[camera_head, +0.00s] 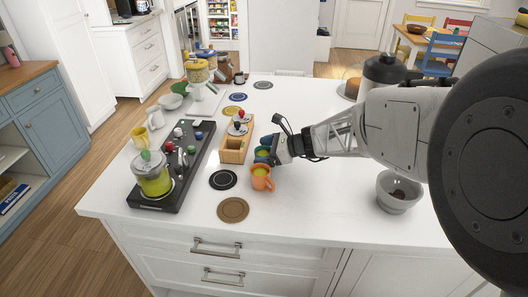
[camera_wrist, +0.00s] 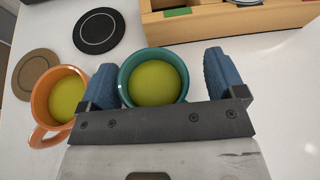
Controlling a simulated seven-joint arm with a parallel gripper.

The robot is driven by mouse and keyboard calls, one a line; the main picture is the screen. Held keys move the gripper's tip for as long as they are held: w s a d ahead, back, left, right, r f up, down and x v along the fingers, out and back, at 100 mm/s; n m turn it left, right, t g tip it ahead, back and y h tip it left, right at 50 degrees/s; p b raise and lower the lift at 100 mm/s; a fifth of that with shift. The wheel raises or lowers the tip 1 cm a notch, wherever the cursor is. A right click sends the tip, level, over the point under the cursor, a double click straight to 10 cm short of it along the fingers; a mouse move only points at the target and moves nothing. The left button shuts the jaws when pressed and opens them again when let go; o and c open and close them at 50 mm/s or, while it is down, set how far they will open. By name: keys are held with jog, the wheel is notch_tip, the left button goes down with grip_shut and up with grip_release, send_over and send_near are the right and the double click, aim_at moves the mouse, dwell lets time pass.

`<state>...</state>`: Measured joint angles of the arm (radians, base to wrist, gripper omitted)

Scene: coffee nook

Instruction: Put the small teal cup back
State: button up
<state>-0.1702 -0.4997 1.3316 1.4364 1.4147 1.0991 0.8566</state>
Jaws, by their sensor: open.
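The small teal cup (camera_wrist: 153,78) stands on the white counter with yellow-green contents. It sits between the two blue fingertips of my gripper (camera_wrist: 163,80) in the wrist view, closer to the left finger, with a gap on the right side. My gripper is open around it. In the head view, the cup (camera_head: 264,151) is largely hidden behind my gripper (camera_head: 272,149). An orange cup (camera_wrist: 62,97) with similar contents stands just left of the left finger, and it also shows in the head view (camera_head: 262,178).
A wooden box (camera_head: 237,140) stands just beyond the cups. A black coaster (camera_head: 223,180) and a brown coaster (camera_head: 233,209) lie left of them. A dark tray (camera_head: 175,165) with a blender-like jar is further left. A grey bowl (camera_head: 398,193) stands right; the counter between is clear.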

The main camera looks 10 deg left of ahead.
jog(key=v, duration=1.2)
jog(key=shift+r, duration=0.15)
dwell(0.8)
jog(key=s+d+r+n+h, duration=0.3)
jog(key=s+d+n+h, duration=0.1)
jog(key=s, duration=0.7)
jog(key=s+d+r+n+h, duration=0.4)
jog(key=s+n, duration=0.4)
jog(key=s, duration=0.3)
jog(key=s+d+r+n+t+h, duration=0.1)
jog(key=s+d+r+n+h, duration=0.3)
jog(key=s+d, duration=0.4)
jog(key=s+n+h, duration=0.1)
jog(key=s, duration=0.2)
jog(key=shift+n+h, duration=0.3)
jog(key=shift+n, duration=0.1)
jog(key=shift+s+d+r, duration=0.1)
